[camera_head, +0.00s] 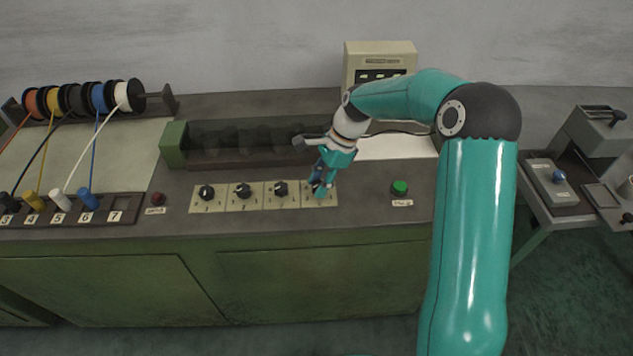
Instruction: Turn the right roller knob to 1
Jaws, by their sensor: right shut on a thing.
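A row of dark roller knobs sits on cream plates along the front of the green machine. Three knobs show: the leftmost knob (206,192), the second knob (243,190) and the third knob (281,188). The rightmost plate (326,199) lies under my right gripper (319,188). That gripper points down and is shut on the right roller knob, which its fingers hide. The knob's pointer and the setting it stands at cannot be read. My left gripper is not in view.
A green button (400,187) stands right of the plates, and a red button (158,198) stands to their left. Behind the knobs is a dark roller trough (250,158). Wire spools (75,98) and coloured plugs (88,200) are at the left.

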